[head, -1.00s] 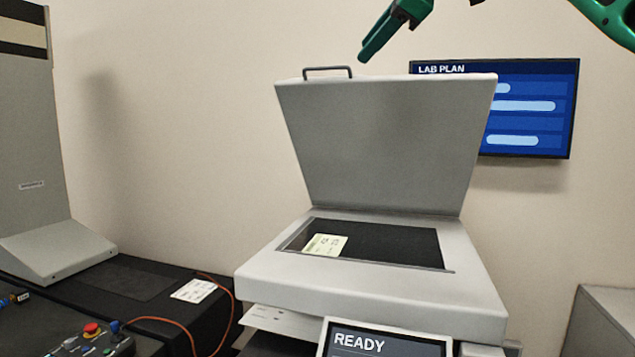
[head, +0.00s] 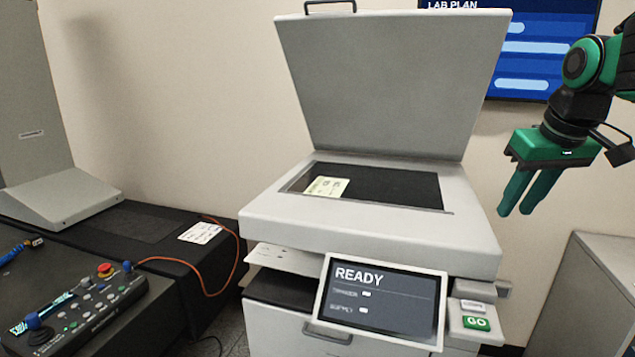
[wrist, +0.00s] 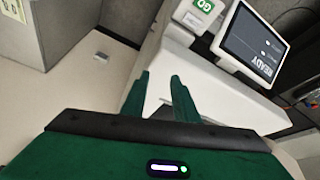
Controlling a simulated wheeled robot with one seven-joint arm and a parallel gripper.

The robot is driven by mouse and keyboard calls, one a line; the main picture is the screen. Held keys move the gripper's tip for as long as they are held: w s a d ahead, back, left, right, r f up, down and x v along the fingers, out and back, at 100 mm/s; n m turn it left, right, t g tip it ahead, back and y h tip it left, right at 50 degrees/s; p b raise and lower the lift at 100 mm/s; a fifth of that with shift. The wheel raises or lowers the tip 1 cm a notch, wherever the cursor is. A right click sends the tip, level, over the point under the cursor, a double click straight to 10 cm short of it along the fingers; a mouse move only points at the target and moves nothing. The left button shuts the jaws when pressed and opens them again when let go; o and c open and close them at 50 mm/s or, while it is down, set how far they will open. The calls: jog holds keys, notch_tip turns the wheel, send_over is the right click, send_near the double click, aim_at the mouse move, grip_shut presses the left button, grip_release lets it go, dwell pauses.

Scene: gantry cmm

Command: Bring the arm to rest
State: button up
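My gripper (head: 515,211) is to the right of the copier in the head view. Its green fingers point down, with a clear gap and nothing between them. In the wrist view my gripper (wrist: 160,76) also shows two spread, empty fingers, with the copier's white body beyond them. My gripper appears apart from the copier.
The copier (head: 370,237) has its lid (head: 385,90) raised and a pale card (head: 326,187) on its glass. Its screen (head: 382,298) reads READY, beside a green GO button (head: 477,323). A grey cabinet (head: 595,290) stands right. A control panel (head: 75,312) lies left.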

jog(key=s+d+f+m+g, duration=0.2)
jog(key=s+f+m, duration=0.1)
jog(key=s+f, duration=0.7)
jog(key=s+d+f+m+g, duration=0.2)
jog(key=s+f+m, duration=0.2)
jog(key=s+f, duration=0.6)
jog(key=s, duration=0.3)
jog(key=shift+s+f+g, duration=0.15)
jog(key=shift+s+g, duration=0.15)
jog(key=shift+s, duration=0.05)
jog(key=shift+d, duration=0.1)
jog(key=shift+w+f, duration=0.2)
jog(key=shift+w, duration=0.45)
